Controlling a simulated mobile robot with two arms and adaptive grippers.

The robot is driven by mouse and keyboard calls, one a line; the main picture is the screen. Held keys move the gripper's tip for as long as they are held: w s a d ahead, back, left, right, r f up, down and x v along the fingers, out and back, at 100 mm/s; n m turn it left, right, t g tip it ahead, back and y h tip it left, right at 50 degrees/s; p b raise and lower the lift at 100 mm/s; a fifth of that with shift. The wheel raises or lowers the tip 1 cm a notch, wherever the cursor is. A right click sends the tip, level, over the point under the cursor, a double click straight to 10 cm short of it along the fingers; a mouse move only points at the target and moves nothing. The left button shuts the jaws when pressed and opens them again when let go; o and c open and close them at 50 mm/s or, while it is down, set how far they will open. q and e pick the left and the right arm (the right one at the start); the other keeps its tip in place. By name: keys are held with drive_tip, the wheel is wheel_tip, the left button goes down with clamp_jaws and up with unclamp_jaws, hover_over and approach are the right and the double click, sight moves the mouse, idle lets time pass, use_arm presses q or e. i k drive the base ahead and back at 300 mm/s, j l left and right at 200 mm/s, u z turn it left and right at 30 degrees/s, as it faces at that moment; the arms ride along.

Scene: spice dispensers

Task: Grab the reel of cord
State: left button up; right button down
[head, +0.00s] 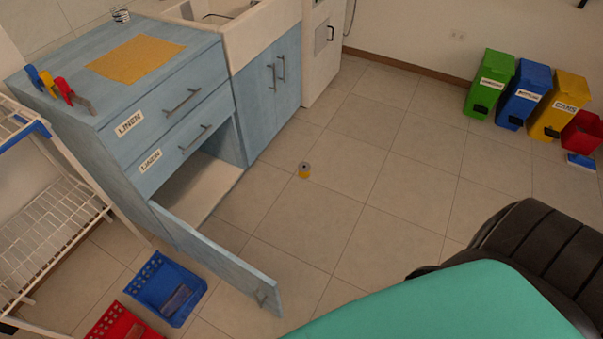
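A small yellow cylinder with a greyish top (304,171) stands on the tiled floor near the middle of the head view. It may be the reel of cord, but it is too small to tell for sure. Nothing touches it. Neither of my grippers is in view.
A blue cabinet (190,136) labelled LINEN stands at left, its lower door (222,265) open over the floor. Blue (165,288) and red (125,322) baskets lie by a white wire rack (50,225). Coloured bins (522,95) stand at right. Floor around the cylinder is clear.

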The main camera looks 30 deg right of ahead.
sight(304, 168)
drive_tip(key=i+l, duration=0.1)
drive_tip(key=l, duration=0.5)
drive_tip(key=i+l, duration=0.1)
drive_tip(key=l, duration=0.5)
drive_tip(key=i+l, duration=0.1)
drive_tip(key=l, duration=0.5)
